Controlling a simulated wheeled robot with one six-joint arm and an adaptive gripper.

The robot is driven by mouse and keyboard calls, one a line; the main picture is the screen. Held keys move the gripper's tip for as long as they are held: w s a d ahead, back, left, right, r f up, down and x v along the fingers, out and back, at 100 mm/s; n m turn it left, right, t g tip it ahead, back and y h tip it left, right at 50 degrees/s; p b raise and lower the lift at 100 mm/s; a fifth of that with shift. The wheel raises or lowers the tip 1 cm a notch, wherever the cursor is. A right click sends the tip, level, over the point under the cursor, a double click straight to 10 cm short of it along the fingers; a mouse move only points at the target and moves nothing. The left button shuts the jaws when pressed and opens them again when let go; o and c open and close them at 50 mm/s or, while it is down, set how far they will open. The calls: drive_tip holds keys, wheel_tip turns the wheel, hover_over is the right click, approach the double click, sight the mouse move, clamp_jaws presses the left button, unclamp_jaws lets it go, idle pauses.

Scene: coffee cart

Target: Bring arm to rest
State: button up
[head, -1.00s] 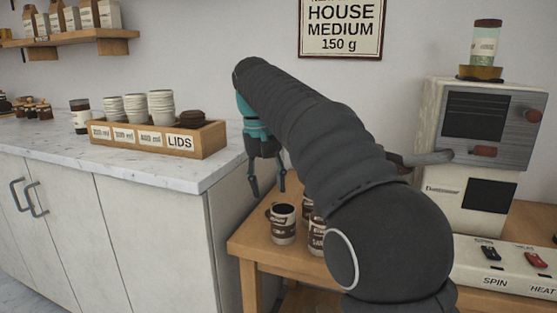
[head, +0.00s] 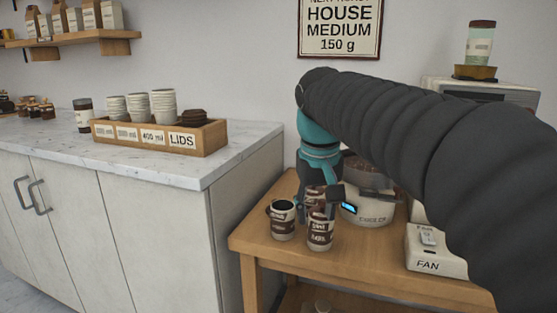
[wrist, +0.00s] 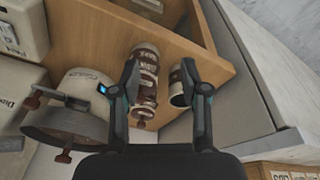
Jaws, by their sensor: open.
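A brown-and-white labelled can (head: 283,222) stands on the wooden table (head: 262,245). A second labelled can (head: 320,234) stands to its right, partly in front of the gripper. Labelled cans also show beyond the fingers in the wrist view (wrist: 146,68). I cannot tell whether a finger touches any can.
A round white cooler (head: 366,212) stands close to the right of the gripper. A white FAN box (head: 432,255) and the roaster's top (head: 480,88) are partly hidden by my arm. The counter (head: 230,160) at left carries a lids-and-cups box (head: 212,138).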

drive_tip(key=s+d+f+m+t, duration=0.1)
drive_tip(key=s+d+f, duration=0.3)
drive_tip(key=s+f, duration=0.3)
drive_tip(key=s+d+f+t, duration=0.2)
drive_tip(key=s+d+f, duration=0.2)
drive_tip(key=s+f, duration=0.4)
drive_tip(key=s, duration=0.3)
drive_tip(key=shift+s+d+m, duration=0.3)
drive_tip(key=shift+d+m, duration=0.05)
drive_tip(key=shift+m, duration=0.05)
